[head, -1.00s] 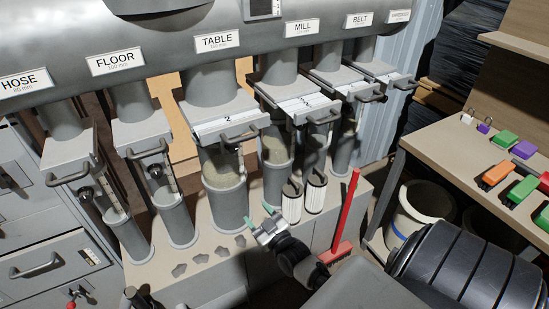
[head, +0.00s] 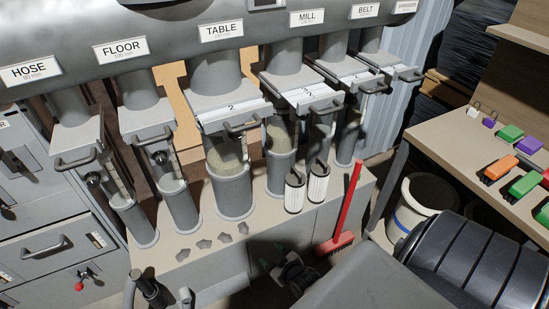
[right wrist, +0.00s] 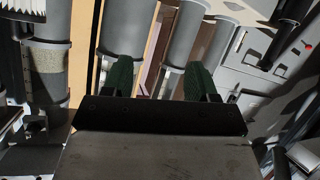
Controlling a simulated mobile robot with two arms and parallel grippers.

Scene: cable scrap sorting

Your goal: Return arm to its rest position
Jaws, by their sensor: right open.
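My right gripper (head: 274,262) is low at the front of the bench in the head view, below the two white pleated filters. In the right wrist view its two dark green fingers (right wrist: 157,78) stand well apart with nothing between them. My right arm comes in from the lower right of the head view. My left gripper does not show clearly in any view.
The bench (head: 205,260) carries several grey duct tubes under labelled gates such as TABLE (head: 221,31). A red brush (head: 346,208) leans at its right end. A side table (head: 455,130) holds coloured clips. A white bucket (head: 422,205) stands below it.

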